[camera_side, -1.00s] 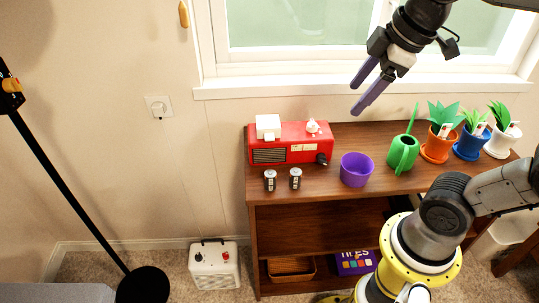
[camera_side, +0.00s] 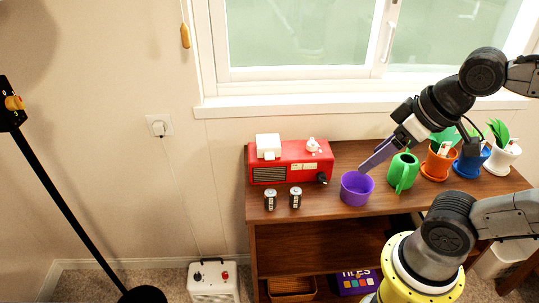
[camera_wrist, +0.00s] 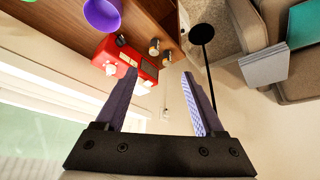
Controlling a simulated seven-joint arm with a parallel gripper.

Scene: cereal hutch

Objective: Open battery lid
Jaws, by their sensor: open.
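A red radio (camera_side: 290,165) stands at the left of the wooden hutch top, with a small white box (camera_side: 268,146) on it. I cannot make out a battery lid. Two batteries, a left one (camera_side: 270,200) and a right one (camera_side: 295,197), stand upright in front of the radio. My gripper (camera_side: 368,167) is open and empty, right of the radio and near the purple pot (camera_side: 356,189). In the wrist view the radio (camera_wrist: 112,57) shows beyond the left finger of my gripper (camera_wrist: 160,73), apart from it.
A green watering can (camera_side: 403,172) stands right of the purple pot, then potted plants in orange (camera_side: 438,162), blue (camera_side: 470,160) and white (camera_side: 500,158) pots. The window sill (camera_side: 290,106) is behind. A white box with knobs (camera_side: 212,285) stands on the floor.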

